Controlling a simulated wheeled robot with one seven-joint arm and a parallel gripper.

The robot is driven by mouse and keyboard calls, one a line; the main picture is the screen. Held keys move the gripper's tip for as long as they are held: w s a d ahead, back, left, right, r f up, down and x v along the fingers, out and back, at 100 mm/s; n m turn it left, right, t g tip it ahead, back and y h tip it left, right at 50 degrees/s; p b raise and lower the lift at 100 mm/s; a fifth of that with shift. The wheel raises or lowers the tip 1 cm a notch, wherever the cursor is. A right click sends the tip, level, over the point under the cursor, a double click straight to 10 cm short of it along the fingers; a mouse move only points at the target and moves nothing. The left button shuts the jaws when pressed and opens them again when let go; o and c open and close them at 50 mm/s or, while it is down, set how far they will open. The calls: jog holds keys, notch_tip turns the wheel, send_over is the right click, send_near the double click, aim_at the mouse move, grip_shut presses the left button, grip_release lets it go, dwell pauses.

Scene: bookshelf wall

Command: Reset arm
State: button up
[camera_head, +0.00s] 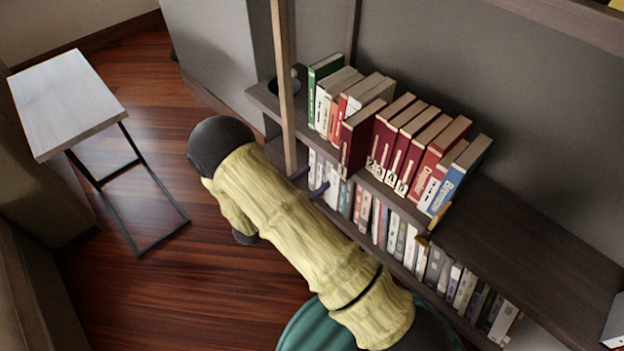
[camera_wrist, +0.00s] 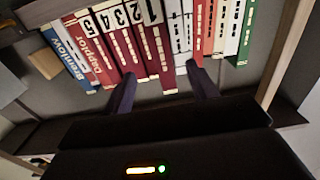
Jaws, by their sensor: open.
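My gripper (camera_head: 312,182) is at the front of the bookshelf, and its two dark purple fingers stand apart with nothing held between them. In the wrist view my gripper (camera_wrist: 163,84) shows its fingers spread below the row of books. A dark red book (camera_head: 356,138) marked 1 stands farther forward than its neighbours in the head view. It also shows in the wrist view (camera_wrist: 157,50), in line with the space between the fingers. I see a gap between the fingertips and this book in the head view. My arm (camera_head: 300,235) reaches across the middle of the head view.
Other red numbered books (camera_head: 400,145), a blue book (camera_head: 460,180) and a green book (camera_head: 322,75) share the upper shelf (camera_head: 520,235). A lower row of books (camera_head: 410,245) runs below. A wooden post (camera_head: 284,90) stands close to my gripper. A side table (camera_head: 65,100) stands left; floor between is clear.

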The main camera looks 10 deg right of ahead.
jog(key=w+r+n+g+y, duration=0.1)
jog(key=w+r+n+y, duration=0.4)
jog(key=y, duration=0.7)
jog(key=s+d+r+n+g+y+p, duration=0.1)
jog(key=s+d+r+n+g, duration=0.3)
jog(key=s, duration=0.6)
jog(key=s+d+r+n+g+y, duration=0.25)
jog(key=s+d+r, duration=0.2)
jog(key=s, duration=0.65)
notch_tip(320, 180, up, 37)
jog(key=p, duration=3.6)
jog(key=shift+w+a+f+m+h, duration=0.15)
jog(key=shift+w+a+m+h, duration=0.2)
jog(key=shift+h, duration=0.1)
jog(key=shift+g, duration=0.25)
